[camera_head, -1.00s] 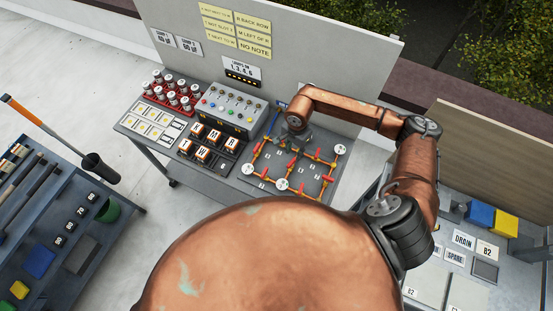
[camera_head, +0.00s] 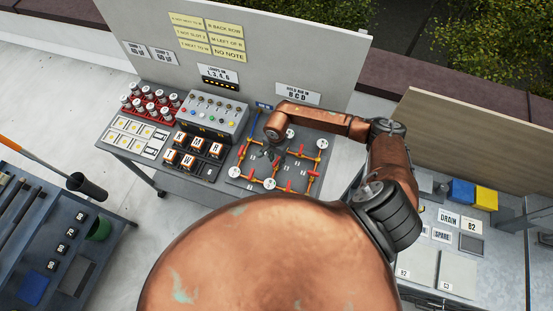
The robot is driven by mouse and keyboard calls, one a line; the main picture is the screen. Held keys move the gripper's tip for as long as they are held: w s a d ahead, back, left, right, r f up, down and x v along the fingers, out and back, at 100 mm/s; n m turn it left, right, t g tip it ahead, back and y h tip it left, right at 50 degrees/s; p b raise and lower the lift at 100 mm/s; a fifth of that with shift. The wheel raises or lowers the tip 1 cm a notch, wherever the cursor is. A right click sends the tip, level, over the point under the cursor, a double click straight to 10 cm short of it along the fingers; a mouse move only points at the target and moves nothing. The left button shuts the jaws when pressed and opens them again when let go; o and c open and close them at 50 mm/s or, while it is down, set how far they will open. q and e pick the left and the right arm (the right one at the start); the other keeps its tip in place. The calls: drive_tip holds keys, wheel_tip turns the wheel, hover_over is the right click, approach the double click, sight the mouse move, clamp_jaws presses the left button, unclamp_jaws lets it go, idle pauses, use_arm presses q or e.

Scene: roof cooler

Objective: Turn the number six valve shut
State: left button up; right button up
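The valve board (camera_head: 236,172) is a grey plate on the right part of the bench, with yellow pipes, several red valve handles and round white gauges. Its small labels are too small to read, so I cannot tell which valve is number six. My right gripper (camera_head: 270,153) points down over the upper left part of the board, close to the pipes there. Its fingers are small and dark, partly under my wrist, and I cannot tell whether they touch a valve or are open. My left gripper is not in view.
Left of the board are lettered blocks (camera_head: 186,160), a switch box (camera_head: 209,115) and a red rack (camera_head: 148,108). A back panel (camera_head: 250,35) stands behind, with a "HOLD BAR IN B C D" sign (camera_head: 298,93). A tool cart (camera_head: 30,215) is at left, another bench (camera_head: 420,272) at right.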

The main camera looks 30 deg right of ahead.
clamp_jaws()
idle(0.3)
drive_tip(key=shift+f+m+b, duration=0.1)
drive_tip(key=shift+m+b, duration=0.9)
drive_tip(key=shift+m, duration=0.1)
drive_tip(key=m+b, duration=0.2)
drive_tip(key=m, duration=0.1)
drive_tip(key=shift+w+m, duration=0.1)
drive_tip(key=shift+m, duration=0.2)
drive_tip(key=m+b, duration=0.3)
drive_tip(key=m, duration=0.1)
drive_tip(key=shift+m+b, duration=0.95)
drive_tip(key=shift+m, duration=1.15)
